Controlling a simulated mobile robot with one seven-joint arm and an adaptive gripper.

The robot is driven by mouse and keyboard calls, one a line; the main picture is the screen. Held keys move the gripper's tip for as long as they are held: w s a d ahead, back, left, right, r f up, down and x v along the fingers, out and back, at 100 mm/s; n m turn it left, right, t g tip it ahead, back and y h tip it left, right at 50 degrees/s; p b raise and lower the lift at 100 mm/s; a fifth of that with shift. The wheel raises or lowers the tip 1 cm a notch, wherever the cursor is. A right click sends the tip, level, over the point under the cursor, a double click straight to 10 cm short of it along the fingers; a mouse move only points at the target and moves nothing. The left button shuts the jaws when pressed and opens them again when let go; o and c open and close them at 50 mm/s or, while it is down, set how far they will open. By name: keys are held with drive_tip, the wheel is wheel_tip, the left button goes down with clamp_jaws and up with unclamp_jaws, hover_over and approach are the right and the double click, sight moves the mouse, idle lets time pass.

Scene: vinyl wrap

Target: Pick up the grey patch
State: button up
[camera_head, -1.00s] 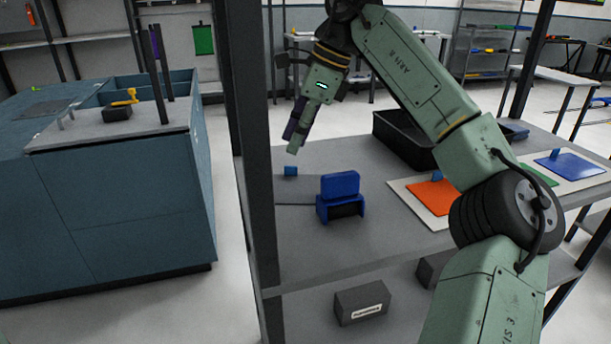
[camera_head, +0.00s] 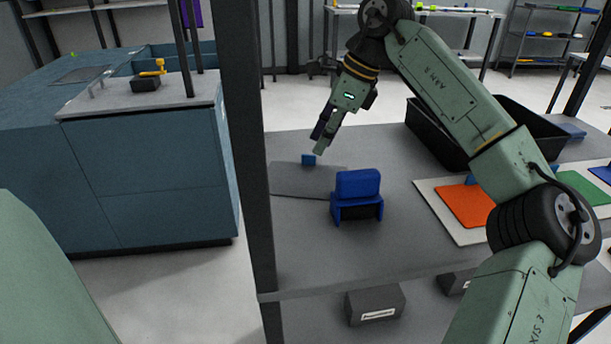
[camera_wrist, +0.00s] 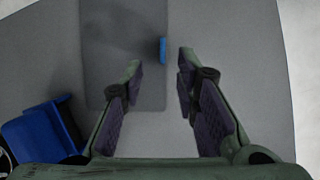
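The grey patch (camera_head: 298,184) lies flat on the grey table, left of the blue holder. A small blue tab (camera_head: 309,160) stands up at its far side. In the wrist view the patch (camera_wrist: 110,60) is a darker grey rectangle, with the blue tab (camera_wrist: 163,50) at its right edge. My gripper (camera_head: 318,148) is above the table, close to the tab in the head view. In the wrist view my gripper (camera_wrist: 160,78) is open and empty, its fingers apart, with the tab lying beyond the fingertips and between their lines.
A blue holder (camera_head: 357,188) stands near the patch and also shows in the wrist view (camera_wrist: 38,138). A dark post (camera_head: 240,120) rises at the table's left. A black bin (camera_head: 430,128) and a white board (camera_head: 437,207) with an orange patch (camera_head: 466,205) are to the right.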

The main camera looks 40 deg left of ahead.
sight(316, 165)
drive_tip(key=shift+x, duration=1.95)
drive_tip(key=shift+w, duration=0.1)
drive_tip(key=shift+c, duration=0.5)
clamp_jaws()
